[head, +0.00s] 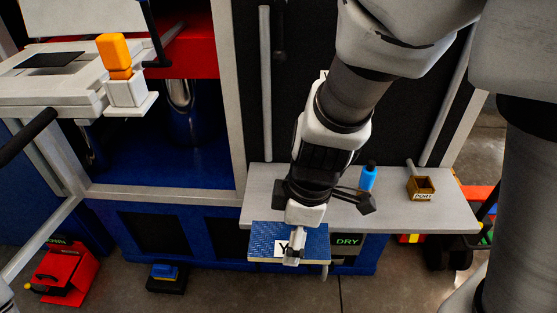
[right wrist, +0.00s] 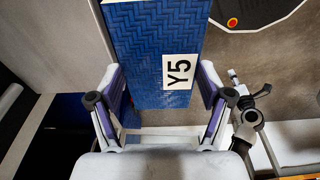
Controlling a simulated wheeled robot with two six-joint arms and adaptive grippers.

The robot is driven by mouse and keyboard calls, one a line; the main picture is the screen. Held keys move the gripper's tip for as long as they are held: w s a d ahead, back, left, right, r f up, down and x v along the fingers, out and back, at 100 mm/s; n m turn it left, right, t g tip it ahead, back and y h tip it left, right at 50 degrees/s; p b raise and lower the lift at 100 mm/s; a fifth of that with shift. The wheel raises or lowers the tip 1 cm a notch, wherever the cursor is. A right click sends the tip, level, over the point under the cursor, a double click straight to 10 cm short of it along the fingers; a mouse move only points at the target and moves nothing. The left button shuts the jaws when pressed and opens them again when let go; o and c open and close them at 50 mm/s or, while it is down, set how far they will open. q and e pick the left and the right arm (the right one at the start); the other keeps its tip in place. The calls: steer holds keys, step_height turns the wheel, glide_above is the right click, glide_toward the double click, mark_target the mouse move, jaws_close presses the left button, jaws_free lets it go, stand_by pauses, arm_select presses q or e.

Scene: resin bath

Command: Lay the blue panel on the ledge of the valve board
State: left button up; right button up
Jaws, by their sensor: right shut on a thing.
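The blue panel (head: 262,238) has a woven pattern and a white label; in the right wrist view the panel (right wrist: 150,40) shows the label Y5. My right gripper (head: 293,250) is shut on it, with one finger on each side in the right wrist view (right wrist: 158,88). In the head view the panel overlaps the front edge of the grey ledge (head: 440,213) of the dark valve board (head: 410,120). Whether it touches the ledge I cannot tell. My arm hides part of the board and ledge. My left gripper is not in view.
On the ledge stand a blue bottle (head: 368,178) and a brown box marked PORT (head: 421,188). A DRY sign (head: 347,241) sits below the ledge. An orange block (head: 115,52) stands in a white holder at the left. A red device (head: 65,275) sits on the floor.

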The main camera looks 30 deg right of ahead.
steer(key=w+d+p, duration=0.1)
steer(key=w+d, duration=0.2)
steer(key=w, duration=0.1)
steer(key=w+d+f+p, duration=0.1)
steer(key=w+d, duration=0.2)
steer(key=w, duration=0.1)
steer(key=w+d+p, duration=0.2)
steer(key=w+d, duration=0.1)
steer(key=w, duration=0.1)
steer(key=shift+w+f, duration=0.15)
step_height(320, 180, down, 3)
steer(key=shift+r+b, duration=0.1)
steer(key=shift+b, duration=0.3)
steer(key=shift+w+f, duration=0.15)
steer(key=shift+f, duration=0.2)
steer(key=shift+f, duration=0.1)
steer(key=o, duration=1.2)
steer(key=shift+c, duration=0.2)
